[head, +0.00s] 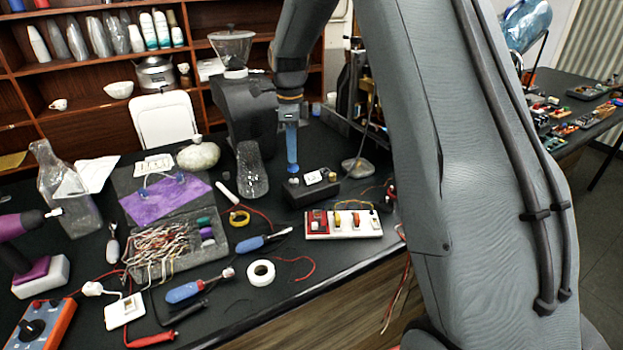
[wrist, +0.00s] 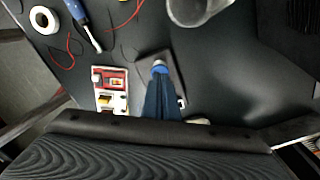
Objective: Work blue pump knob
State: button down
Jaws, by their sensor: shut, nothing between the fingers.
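My gripper (head: 292,168) has narrow blue fingers, closed together and pointing down over a small black box (head: 318,193) on the dark table. In the wrist view my gripper (wrist: 160,80) ends right at a small round blue knob (wrist: 160,66) with a pale top. The fingers hide part of the knob and the box. In the head view a small pale round part of the knob (head: 293,181) shows just under the fingertips. I cannot tell whether the fingertips touch it. Nothing is held between the fingers.
A red and white switch board (head: 343,224) lies in front of the box; it also shows in the wrist view (wrist: 110,92). A clear ribbed vessel (head: 252,170) and the black grinder (head: 248,105) stand to the left. Screwdrivers, tape and wires crowd the front left.

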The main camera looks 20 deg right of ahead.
aim_at(293, 166)
jog(key=shift+f, duration=0.15)
jog(key=shift+f+b, duration=0.85)
jog(key=shift+f, duration=1.3)
jog(key=shift+r+p, duration=1.4)
jog(key=shift+r, duration=0.95)
jog(key=shift+f, duration=0.2)
jog(key=shift+f+b, duration=0.95)
jog(key=shift+f, duration=1.2)
jog(key=shift+r+p, duration=1.35)
jog(key=shift+r, duration=0.95)
jog(key=shift+f, duration=0.15)
